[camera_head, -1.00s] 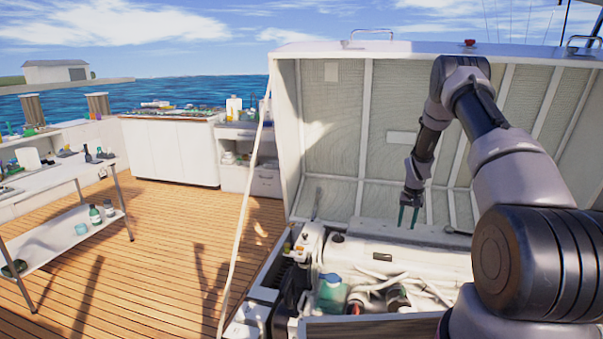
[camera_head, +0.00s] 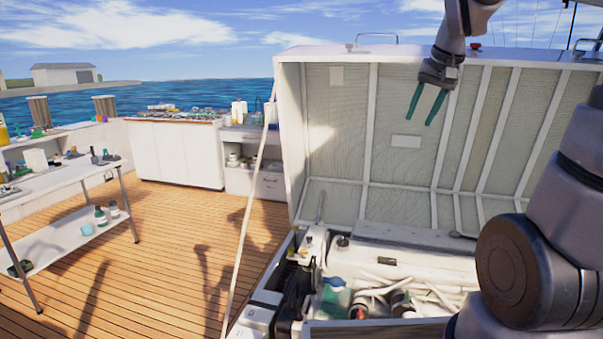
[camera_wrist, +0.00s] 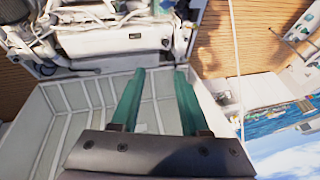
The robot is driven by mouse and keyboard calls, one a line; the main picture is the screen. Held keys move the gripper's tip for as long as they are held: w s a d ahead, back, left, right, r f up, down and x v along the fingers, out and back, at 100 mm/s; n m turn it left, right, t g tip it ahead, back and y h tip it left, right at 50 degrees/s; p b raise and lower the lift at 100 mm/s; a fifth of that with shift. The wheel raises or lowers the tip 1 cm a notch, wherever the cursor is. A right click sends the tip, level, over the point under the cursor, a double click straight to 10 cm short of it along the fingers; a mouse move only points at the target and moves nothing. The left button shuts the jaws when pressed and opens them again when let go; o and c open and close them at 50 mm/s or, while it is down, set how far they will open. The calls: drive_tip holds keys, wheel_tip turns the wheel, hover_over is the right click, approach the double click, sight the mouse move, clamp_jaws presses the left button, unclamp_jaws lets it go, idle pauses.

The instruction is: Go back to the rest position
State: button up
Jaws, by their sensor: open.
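My gripper (camera_head: 427,104) is high in front of the raised hatch lid (camera_head: 405,142) in the head view, its two green fingers apart and pointing down. Nothing is between the fingers. In the wrist view, my gripper (camera_wrist: 157,82) shows both green fingers spread, with the lid's inner panels (camera_wrist: 90,95) behind them. The engine bay (camera_head: 400,262) lies open well below my gripper, which touches nothing that I can see.
A pale prop or strap (camera_head: 250,210) runs along the lid's left side. White cabinets (camera_head: 175,155) and a shelf table (camera_head: 75,240) stand to the left. The wooden deck (camera_head: 165,255) between them and the hatch is clear.

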drive_tip(key=s+a+r+t, duration=0.1)
drive_tip(key=s+a, duration=0.1)
drive_tip(key=s, duration=0.6)
drive_tip(key=s+a+r+y, duration=0.1)
drive_tip(key=s+a, duration=0.1)
drive_tip(key=s, duration=0.7)
drive_tip(key=shift+s+r+t, duration=0.2)
drive_tip(key=shift+r+t, duration=0.1)
drive_tip(key=shift+t, duration=0.1)
drive_tip(key=shift+d, duration=0.1)
